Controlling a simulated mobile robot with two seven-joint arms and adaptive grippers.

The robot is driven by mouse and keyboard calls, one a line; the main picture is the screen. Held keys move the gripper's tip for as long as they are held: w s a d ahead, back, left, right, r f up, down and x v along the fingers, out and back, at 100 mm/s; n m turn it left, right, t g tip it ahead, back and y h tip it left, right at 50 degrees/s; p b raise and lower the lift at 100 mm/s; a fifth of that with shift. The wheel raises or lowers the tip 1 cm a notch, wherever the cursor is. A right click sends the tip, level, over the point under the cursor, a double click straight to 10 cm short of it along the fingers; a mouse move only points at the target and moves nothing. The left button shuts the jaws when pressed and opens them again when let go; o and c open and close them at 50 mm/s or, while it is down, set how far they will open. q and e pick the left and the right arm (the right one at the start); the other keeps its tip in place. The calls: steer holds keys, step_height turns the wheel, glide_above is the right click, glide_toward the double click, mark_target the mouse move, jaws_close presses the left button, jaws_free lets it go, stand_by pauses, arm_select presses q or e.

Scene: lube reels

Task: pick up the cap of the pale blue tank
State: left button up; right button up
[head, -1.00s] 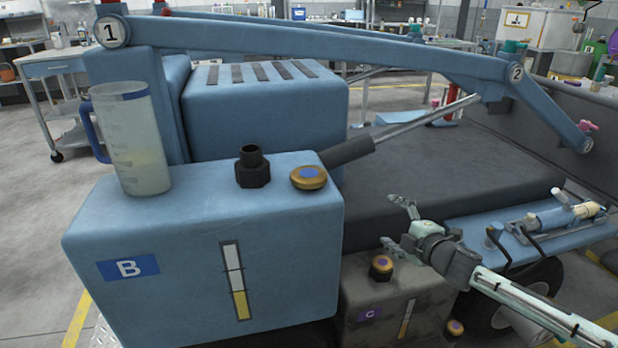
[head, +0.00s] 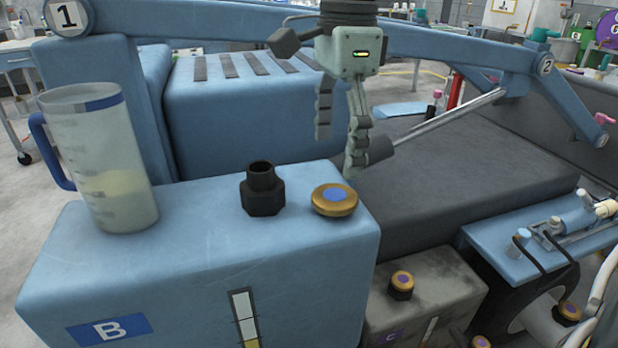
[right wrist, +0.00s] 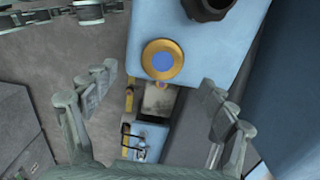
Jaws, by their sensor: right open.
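The pale blue tank (head: 190,255), marked B, stands in front in the head view. Its cap (head: 335,200), a gold disc with a blue centre, lies on the tank top near the right edge, beside the black filler neck (head: 262,188). The neck is open at the top. My right gripper (head: 339,155) points down, open and empty, above and behind the cap, apart from it. In the right wrist view the cap (right wrist: 163,60) shows ahead, between and beyond the spread fingers (right wrist: 155,105).
A measuring jug (head: 100,160) with yellowish liquid stands on the tank's left. The blue boom (head: 260,35) passes behind my right gripper. A grey tank (head: 430,300) marked C, with a similar gold cap (head: 402,283), sits lower right.

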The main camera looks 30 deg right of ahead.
mark_target(335, 195)
steer(key=shift+d, duration=0.1)
steer(key=shift+s+f, duration=0.2)
steer(key=shift+f, duration=1)
steer(key=f, duration=0.5)
steer(key=shift+w+d, duration=0.1)
steer(key=shift+w, duration=0.25)
arm_select(q)
steer(key=shift+f, duration=0.5)
arm_select(e)
steer(key=shift+c, duration=0.6)
